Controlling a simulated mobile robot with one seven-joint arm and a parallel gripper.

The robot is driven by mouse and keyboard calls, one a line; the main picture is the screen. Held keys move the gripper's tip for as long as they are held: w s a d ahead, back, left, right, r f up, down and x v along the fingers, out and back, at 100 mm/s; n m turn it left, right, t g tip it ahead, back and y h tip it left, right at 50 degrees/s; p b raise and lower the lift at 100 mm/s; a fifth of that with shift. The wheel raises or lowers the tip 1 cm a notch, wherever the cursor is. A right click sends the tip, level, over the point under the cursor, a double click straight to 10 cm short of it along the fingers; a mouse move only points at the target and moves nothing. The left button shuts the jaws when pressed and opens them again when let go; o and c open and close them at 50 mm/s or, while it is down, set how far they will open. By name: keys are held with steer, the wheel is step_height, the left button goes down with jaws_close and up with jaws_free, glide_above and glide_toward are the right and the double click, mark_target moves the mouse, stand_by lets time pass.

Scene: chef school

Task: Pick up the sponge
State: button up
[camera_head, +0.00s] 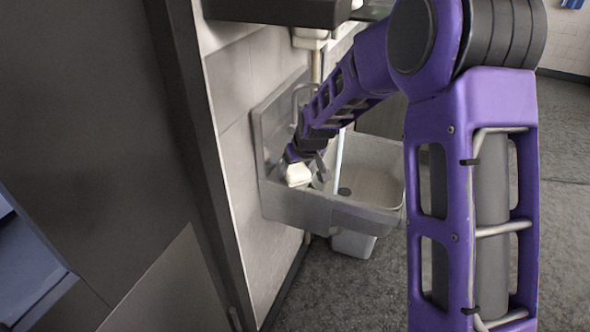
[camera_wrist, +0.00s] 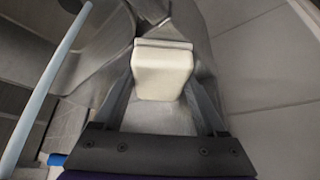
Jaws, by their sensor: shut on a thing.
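The sponge is a cream-white block (camera_head: 298,174) at the left end of the metal sink, near the wall. In the wrist view the sponge (camera_wrist: 162,72) sits between the two fingers. My gripper (camera_wrist: 161,85) is shut on it, with one finger along each side. In the head view my gripper (camera_head: 306,162) is small and partly hidden by my arm, just above the sponge. I cannot tell whether the sponge touches the sink rim beneath it.
The metal sink (camera_head: 330,210) is fixed to the tiled wall (camera_head: 240,110), and its basin looks empty. A thin pale rod (camera_wrist: 45,85) runs close on the left in the wrist view. A white bin (camera_head: 353,245) stands under the sink. Open floor (camera_head: 340,295) lies in front.

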mark_target(300, 168)
steer(key=shift+d+r, duration=0.25)
steer(key=shift+r, duration=0.25)
steer(key=r, duration=0.4)
steer(key=r+p, duration=0.1)
steer(key=r, duration=0.1)
steer(key=shift+s+d+r, duration=0.15)
steer(key=shift+d, duration=0.15)
steer(key=s+d, duration=0.3)
steer(key=d, duration=0.6)
steer(key=s+d, duration=0.3)
steer(key=d, duration=0.5)
steer(key=shift+s+d, duration=0.3)
steer(key=shift+d, duration=0.05)
